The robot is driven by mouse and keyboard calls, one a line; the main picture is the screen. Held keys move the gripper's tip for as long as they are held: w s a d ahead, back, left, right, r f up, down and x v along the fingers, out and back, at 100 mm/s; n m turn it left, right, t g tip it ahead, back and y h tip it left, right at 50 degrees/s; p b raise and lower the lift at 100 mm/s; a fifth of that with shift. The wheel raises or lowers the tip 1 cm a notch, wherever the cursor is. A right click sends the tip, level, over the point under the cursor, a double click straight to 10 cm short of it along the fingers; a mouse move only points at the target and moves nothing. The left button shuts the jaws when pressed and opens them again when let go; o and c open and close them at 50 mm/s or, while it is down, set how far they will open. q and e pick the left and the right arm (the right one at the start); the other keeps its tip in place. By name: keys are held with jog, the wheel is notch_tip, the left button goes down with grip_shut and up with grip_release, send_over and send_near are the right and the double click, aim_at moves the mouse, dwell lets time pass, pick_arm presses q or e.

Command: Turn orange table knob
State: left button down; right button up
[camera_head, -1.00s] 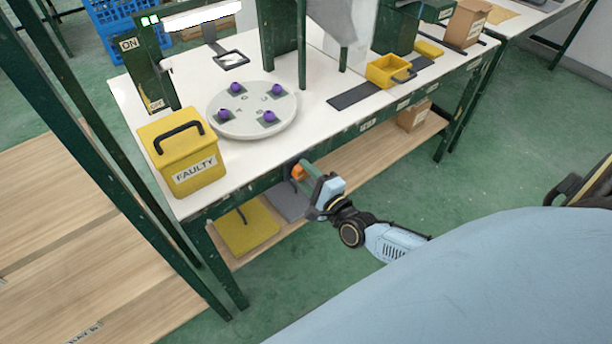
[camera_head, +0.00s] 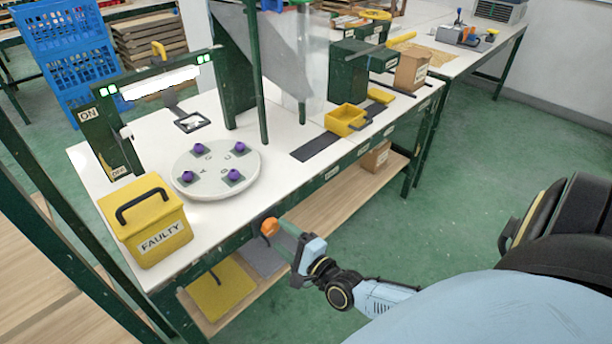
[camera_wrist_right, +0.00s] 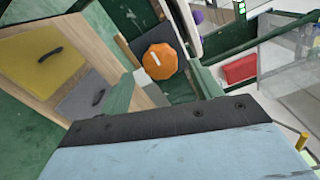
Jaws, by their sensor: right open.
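The orange knob (camera_head: 270,227) is on the front side of the table (camera_head: 300,192), below the round white turntable. In the right wrist view the knob (camera_wrist_right: 160,61) is an orange, many-sided disc with a white mark, on a dark square plate. My right gripper (camera_head: 278,232) is at the knob in the head view. In the right wrist view its two green fingers (camera_wrist_right: 160,84) are apart, with the knob ahead between and just beyond their tips. I cannot tell whether a finger touches it. My left gripper is not in view.
The round turntable (camera_head: 212,187) with purple pieces lies on the tabletop. A yellow FAULTY box (camera_head: 150,228) stands at the near left corner. A lower shelf holds a yellow lid (camera_head: 222,289). The green floor on the right is clear.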

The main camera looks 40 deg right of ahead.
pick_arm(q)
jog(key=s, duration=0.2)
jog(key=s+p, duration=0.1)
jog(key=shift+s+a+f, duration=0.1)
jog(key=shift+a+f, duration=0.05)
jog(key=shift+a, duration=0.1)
pick_arm(e)
jog(key=s, duration=1)
jog(key=shift+d, duration=0.4)
